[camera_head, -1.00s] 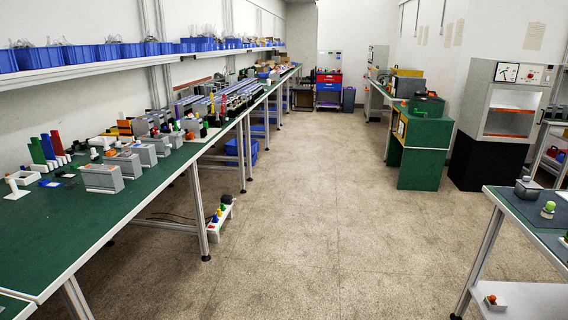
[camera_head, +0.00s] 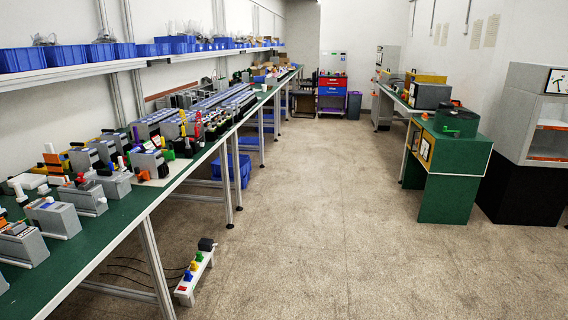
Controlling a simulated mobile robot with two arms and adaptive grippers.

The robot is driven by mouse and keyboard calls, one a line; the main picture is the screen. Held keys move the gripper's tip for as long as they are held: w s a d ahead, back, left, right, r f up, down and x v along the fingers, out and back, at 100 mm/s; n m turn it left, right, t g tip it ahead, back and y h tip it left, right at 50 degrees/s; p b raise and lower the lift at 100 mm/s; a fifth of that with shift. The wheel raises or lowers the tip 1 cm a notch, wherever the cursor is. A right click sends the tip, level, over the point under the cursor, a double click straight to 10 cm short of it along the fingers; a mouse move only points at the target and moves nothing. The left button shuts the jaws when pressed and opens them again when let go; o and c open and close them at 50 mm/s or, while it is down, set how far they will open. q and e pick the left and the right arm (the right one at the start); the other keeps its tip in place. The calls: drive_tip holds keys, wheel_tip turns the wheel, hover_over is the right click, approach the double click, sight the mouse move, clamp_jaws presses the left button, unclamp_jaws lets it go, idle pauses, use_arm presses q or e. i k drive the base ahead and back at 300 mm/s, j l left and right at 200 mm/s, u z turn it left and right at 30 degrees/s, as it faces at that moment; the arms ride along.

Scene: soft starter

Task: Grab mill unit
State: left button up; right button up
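I cannot tell which object is the mill unit. Several grey box-shaped units stand in rows on the long green workbench (camera_head: 120,217) at the left, among them a front grey unit (camera_head: 52,217) and one with a white knob (camera_head: 108,181). At the right, a dark green machine (camera_head: 456,121) sits on a green cabinet (camera_head: 447,195), with a grey machine (camera_head: 432,95) behind it. A large grey cabinet with a window (camera_head: 541,115) stands on a black base at the right edge. Neither of my grippers is in view.
The aisle floor (camera_head: 320,210) is clear between the benches. A white strip with coloured knobs (camera_head: 195,279) and dark cables lies on the floor beside the left bench leg. A shelf of blue bins (camera_head: 70,54) runs above the bench. A red and blue drawer cart (camera_head: 332,92) stands at the far end.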

sight(232, 109)
drive_tip(key=i, duration=2.05)
drive_tip(key=i+u, duration=0.1)
drive_tip(key=i, duration=0.55)
drive_tip(key=i+l, duration=0.15)
drive_tip(key=i, duration=0.5)
drive_tip(key=i+u, duration=0.15)
drive_tip(key=i, duration=0.5)
